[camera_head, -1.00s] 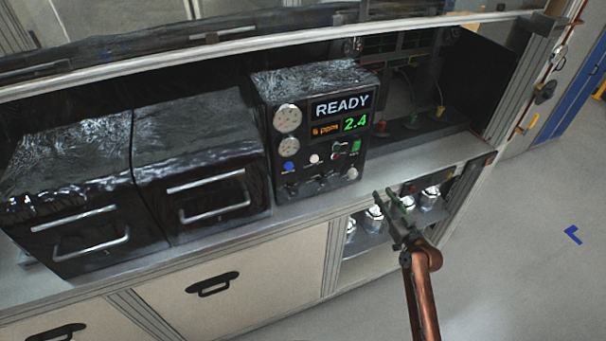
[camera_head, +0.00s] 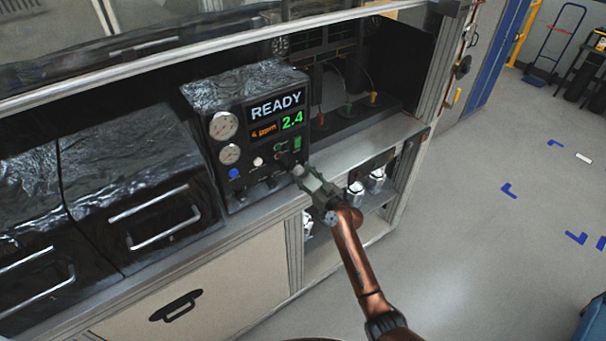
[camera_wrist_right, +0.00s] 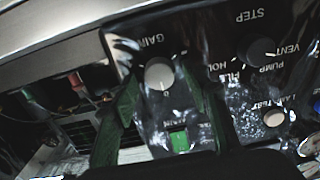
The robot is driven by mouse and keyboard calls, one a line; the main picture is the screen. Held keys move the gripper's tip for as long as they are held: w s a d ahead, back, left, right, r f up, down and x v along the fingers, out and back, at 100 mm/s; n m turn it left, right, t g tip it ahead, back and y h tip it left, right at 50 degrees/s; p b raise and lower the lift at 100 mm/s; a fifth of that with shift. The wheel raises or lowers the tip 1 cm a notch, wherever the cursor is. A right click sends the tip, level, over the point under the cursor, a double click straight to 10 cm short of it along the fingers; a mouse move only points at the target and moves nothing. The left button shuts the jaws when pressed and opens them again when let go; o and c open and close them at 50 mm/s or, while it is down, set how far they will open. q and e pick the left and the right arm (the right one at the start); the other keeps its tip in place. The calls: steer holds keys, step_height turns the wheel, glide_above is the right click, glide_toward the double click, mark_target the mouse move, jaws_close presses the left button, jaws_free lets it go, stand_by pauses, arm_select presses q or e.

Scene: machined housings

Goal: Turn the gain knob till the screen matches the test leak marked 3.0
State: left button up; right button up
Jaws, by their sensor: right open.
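The black leak tester (camera_head: 245,100) stands on the bench with its screen (camera_head: 277,116) reading READY, a green 2.4 and an orange ppm figure. In the right wrist view the silver gain knob (camera_wrist_right: 159,74) sits under the word GAIN, between the two green fingers of my right gripper (camera_wrist_right: 160,95). The fingers are open and apart from the knob's sides. In the head view my right gripper (camera_head: 305,178) is at the panel's lower right corner and hides the knob. My left gripper is not in view. No marking of 3.0 can be read.
Two dark drawer boxes (camera_head: 110,190) stand left of the tester. Several silver canisters (camera_head: 356,188) sit on the shelf below the bench. Coloured fittings (camera_head: 346,108) with cables are at the back right. The floor at right is mostly clear.

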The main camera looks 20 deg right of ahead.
steer(key=shift+c, duration=0.2)
steer(key=c, duration=1.1)
steer(key=shift+m, duration=0.3)
steer(key=m, duration=0.2)
steer(key=shift+d+m, duration=0.1)
steer(key=shift+m, duration=0.3)
steer(key=m+p, duration=0.1)
steer(key=m, duration=0.2)
steer(key=shift+r+m, duration=0.1)
steer(key=shift+m, duration=0.3)
steer(key=m+p, duration=0.1)
steer(key=m, duration=0.3)
steer(key=shift+d, duration=0.1)
steer(key=shift+w+m+p, duration=0.1)
steer(key=shift+m+p, duration=0.25)
steer(key=shift+m, duration=1.35)
